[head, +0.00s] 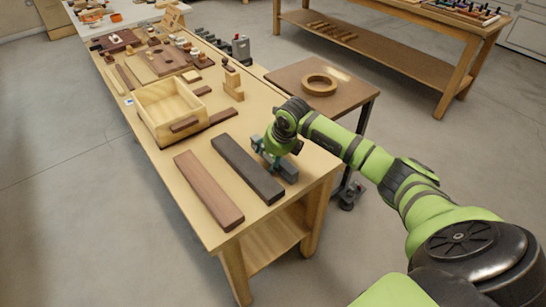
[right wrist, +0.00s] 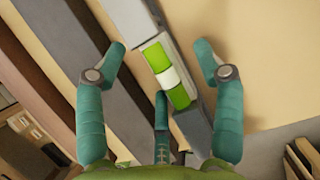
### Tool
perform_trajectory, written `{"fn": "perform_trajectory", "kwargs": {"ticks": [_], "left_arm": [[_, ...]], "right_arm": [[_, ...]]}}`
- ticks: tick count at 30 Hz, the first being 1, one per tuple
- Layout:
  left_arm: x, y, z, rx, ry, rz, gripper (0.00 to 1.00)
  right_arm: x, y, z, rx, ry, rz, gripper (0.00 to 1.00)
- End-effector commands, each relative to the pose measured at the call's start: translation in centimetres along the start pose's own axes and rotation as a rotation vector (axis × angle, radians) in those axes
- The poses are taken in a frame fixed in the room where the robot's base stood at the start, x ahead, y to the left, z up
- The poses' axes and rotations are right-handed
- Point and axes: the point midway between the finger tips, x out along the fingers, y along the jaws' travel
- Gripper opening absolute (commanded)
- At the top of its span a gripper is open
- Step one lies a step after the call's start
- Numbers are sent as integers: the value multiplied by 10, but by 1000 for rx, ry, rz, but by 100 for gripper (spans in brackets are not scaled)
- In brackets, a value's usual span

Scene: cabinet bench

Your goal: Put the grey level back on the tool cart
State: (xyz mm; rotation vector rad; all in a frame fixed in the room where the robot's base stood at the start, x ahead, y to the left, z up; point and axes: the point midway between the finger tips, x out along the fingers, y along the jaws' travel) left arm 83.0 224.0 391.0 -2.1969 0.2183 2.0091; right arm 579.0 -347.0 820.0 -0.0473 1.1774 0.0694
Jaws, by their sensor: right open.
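The grey level (right wrist: 188,118), with a green and white vial section, lies on the bench top in the right wrist view. My right gripper (right wrist: 160,60) is open above it, with fingers to either side of the level and a third finger beside its near part. In the head view my right gripper (head: 272,156) is low over the bench's right edge, and the level is mostly hidden by it. The tool cart (head: 342,92), a small brown-topped stand with a caster, stands right of the bench and carries a wooden ring. My left gripper is not in view.
A dark plank (head: 246,168) and a reddish-brown plank (head: 207,188) lie left of my right gripper. An open wooden box (head: 168,107) and stacked blocks (head: 233,83) stand farther back on the bench (head: 226,232). The cart top has bare room around the wooden ring (head: 319,85).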

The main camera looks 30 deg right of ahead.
Motion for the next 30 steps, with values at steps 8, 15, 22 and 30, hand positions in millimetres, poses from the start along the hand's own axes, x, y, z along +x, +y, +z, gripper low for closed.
{"fn": "perform_trajectory", "kwargs": {"ticks": [8,15,22,30], "left_arm": [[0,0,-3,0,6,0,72],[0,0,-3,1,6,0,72],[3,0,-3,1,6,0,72],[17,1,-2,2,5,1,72]], "right_arm": [[0,0,0,0,0,0,2],[0,0,0,0,0,0,0],[-7,-1,3,0,-3,-1,0],[-41,-12,21,5,-6,-5,0]]}}
